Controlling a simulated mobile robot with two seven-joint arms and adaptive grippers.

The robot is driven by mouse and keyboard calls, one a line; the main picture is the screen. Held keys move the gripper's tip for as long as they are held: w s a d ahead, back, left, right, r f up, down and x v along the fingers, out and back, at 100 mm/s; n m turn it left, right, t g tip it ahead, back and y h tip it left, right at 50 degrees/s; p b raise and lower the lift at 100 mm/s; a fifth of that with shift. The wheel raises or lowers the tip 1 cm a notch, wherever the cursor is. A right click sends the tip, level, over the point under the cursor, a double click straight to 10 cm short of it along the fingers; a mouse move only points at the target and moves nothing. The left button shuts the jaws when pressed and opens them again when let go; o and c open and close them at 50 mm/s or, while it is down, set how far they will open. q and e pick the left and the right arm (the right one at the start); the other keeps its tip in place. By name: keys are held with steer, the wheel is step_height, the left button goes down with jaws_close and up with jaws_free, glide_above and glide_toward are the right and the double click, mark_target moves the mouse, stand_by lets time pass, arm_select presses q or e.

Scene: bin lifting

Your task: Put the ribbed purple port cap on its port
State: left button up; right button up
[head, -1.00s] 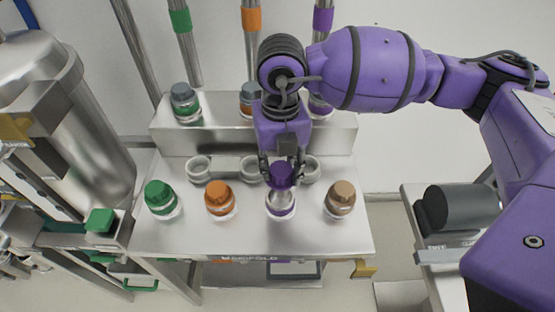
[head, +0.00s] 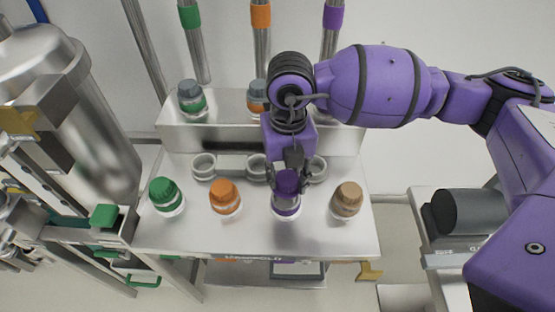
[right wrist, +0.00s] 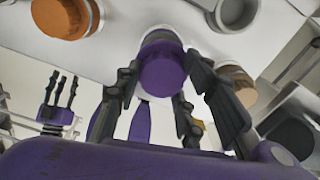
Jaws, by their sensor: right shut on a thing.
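The purple cap (head: 286,181) is between the fingers of my right gripper (head: 287,178), which is shut on it. In the right wrist view the purple cap (right wrist: 163,72) shows between the dark fingers. The port (head: 286,208), with its purple band, is directly under the cap. The cap looks upright and at the port's top; whether it is fully seated I cannot tell. Fingers hide part of it in the head view. My left gripper (right wrist: 60,98) shows only in the right wrist view, at the left, with its fingers apart and empty.
On the steel bench (head: 250,243), green (head: 165,192), orange (head: 224,195) and tan (head: 347,197) capped ports stand in the same row. Empty round holders (head: 203,166) are behind them. Capped bottles (head: 191,97) stand on the raised back step. A tall tank (head: 95,120) is at left.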

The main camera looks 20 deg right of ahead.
steer(key=shift+f, duration=0.6)
steer(key=shift+f+b, duration=0.3)
steer(key=shift+f, duration=0.25)
arm_select(q)
steer(key=shift+s+f, duration=0.5)
steer(key=shift+w, duration=0.2)
arm_select(e)
steer(key=shift+f, duration=0.2)
arm_select(q)
steer(key=shift+w+d, duration=0.25)
steer(key=shift+w, duration=0.05)
arm_select(e)
steer(key=shift+f, duration=0.3)
arm_select(q)
steer(key=shift+s, duration=0.1)
